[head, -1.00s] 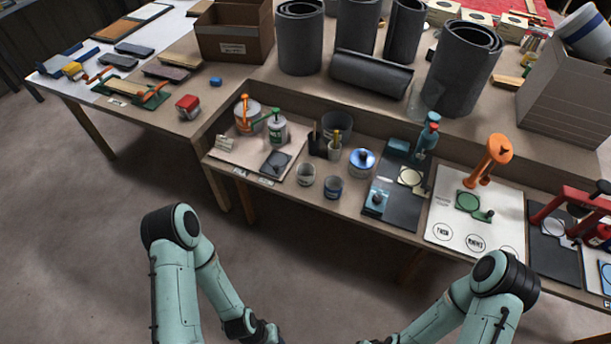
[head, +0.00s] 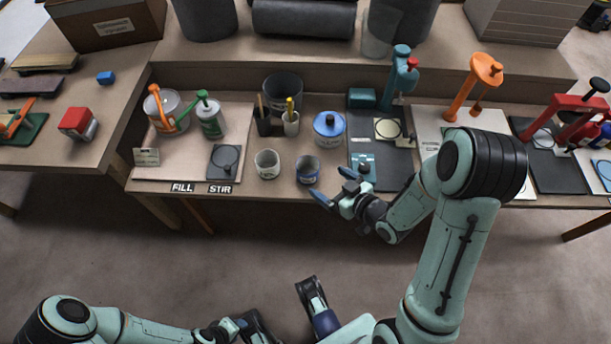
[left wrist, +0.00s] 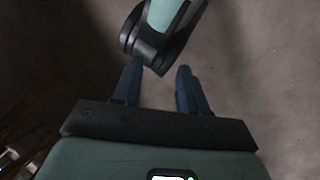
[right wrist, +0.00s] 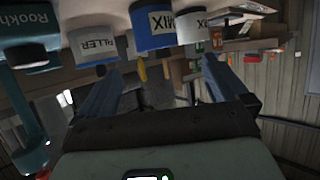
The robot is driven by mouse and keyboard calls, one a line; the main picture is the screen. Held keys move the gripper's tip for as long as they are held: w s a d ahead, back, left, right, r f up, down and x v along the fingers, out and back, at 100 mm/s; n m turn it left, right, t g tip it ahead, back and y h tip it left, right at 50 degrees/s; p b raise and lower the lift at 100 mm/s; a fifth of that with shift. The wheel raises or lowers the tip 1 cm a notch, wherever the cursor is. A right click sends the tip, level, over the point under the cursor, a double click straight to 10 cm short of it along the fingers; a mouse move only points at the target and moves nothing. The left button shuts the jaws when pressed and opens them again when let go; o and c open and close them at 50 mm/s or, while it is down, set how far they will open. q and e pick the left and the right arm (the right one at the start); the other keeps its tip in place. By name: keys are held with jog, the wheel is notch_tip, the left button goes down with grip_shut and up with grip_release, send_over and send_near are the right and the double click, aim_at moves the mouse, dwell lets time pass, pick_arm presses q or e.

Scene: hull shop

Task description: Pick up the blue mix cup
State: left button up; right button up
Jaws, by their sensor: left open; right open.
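The blue mix cup (head: 307,171) stands upright near the front edge of the lower bench. In the right wrist view, which is upside down, the blue cup (right wrist: 153,27) shows its MIX label, ahead of and between the fingers. A pale mix cup (head: 267,164) stands just left of it. My right gripper (head: 334,187) is open and empty at the bench's front edge, just right of the blue cup and apart from it. My left gripper (left wrist: 157,74) is open and empty, low over the floor, away from the bench.
A blue-lidded filler can (head: 329,129) stands behind the blue cup. Dark holders with sticks (head: 264,122) and a grey bucket (head: 283,95) are farther back. A dark board with a teal dispenser (head: 402,75) lies to the right. A FILL and STIR mat (head: 190,155) lies left.

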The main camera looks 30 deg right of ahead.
jog(key=w+f+b, duration=0.1)
jog(key=b, duration=0.3)
jog(key=shift+w+a+f, duration=0.1)
send_near(301, 162)
jog(key=shift+w+a+f, duration=0.15)
jog(key=shift+w+a, duration=0.25)
jog(key=shift+a, duration=0.05)
jog(key=shift+w+a+f+b, duration=0.15)
jog(key=shift+w+b, duration=0.15)
jog(key=shift+w, duration=0.15)
jog(key=x, duration=0.3)
jog(key=b+x, duration=0.1)
jog(key=shift+w+d+f, duration=0.2)
jog(key=shift+w+d, duration=0.05)
jog(key=shift+d, duration=0.05)
jog(key=shift+w, duration=0.3)
pick_arm(q)
jog(key=w+a+f+t+y, duration=0.1)
jog(key=w+a+f+t, duration=0.1)
jog(key=w+a+f, duration=0.2)
notch_tip(301, 162, down, 4)
jog(key=shift+w+r+n, duration=0.1)
jog(key=shift+w+n, duration=0.2)
jog(key=shift+w, duration=0.8)
pick_arm(e)
jog(key=shift+c, duration=0.3)
jog(key=c, duration=0.9)
